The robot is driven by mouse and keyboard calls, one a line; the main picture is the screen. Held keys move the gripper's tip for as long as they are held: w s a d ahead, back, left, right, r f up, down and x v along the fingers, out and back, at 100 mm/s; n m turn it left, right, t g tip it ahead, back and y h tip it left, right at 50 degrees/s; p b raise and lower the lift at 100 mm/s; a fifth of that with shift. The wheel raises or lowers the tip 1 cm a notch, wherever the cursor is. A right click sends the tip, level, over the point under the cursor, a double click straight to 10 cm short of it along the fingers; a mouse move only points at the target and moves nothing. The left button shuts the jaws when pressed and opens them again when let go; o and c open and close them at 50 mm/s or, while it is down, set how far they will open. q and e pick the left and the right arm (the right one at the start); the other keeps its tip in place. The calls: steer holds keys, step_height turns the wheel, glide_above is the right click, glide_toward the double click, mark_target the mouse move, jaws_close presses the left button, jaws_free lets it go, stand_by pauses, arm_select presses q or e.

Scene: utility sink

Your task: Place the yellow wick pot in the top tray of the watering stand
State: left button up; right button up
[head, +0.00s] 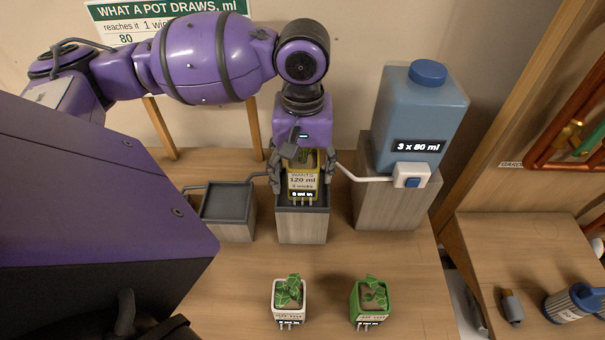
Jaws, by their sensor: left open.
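The yellow wick pot (303,184), with a green plant and a label reading "WANTS 120 ml 3 wicks", is upright at the middle tray (303,211) of the watering stand. It appears to sit in that tray, though the contact under it is hard to see. My left gripper (303,170) points down from above, its fingers open on either side of the pot. Whether the fingers touch the pot cannot be told. A lower dark tray (228,202) stands to the left. My right gripper is not in view.
A blue tank (420,110) marked "3 x 80 ml" stands right of the middle tray, a white tube (362,178) running between them. A white pot (289,301) and a green pot (369,302) stand in front. A blue-lidded container (573,303) is at far right.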

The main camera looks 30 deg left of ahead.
arm_select(q)
step_height(320, 180, up, 11)
steer(key=shift+f+p, duration=0.15)
steer(key=shift+p, duration=0.4)
